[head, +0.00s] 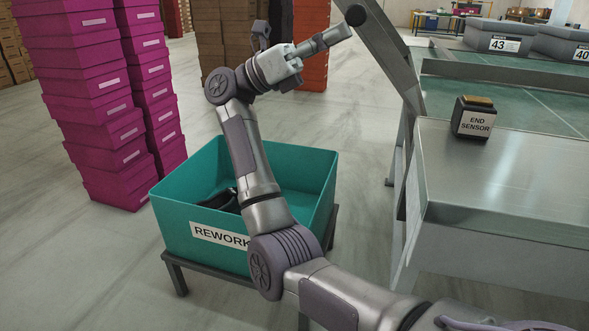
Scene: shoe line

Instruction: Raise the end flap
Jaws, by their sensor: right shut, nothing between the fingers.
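The end flap looks to be the grey metal panel (390,48) at the left end of the line table. It slants from the table's edge up and to the left, and its top runs out of the picture. A round black knob (355,15) sits at its left edge. My right gripper (343,33) is shut and empty, its fingers pointing right toward the panel. The fingertips are just below and left of the knob; I cannot tell whether they touch it or the panel. My left gripper is not in view.
A teal REWORK bin (320,205) with a dark shoe inside stands on a low stand below my right arm. Magenta box stacks (95,100) stand at left, orange boxes (312,50) behind the gripper. An END SENSOR block (473,118) sits on the metal table (510,170).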

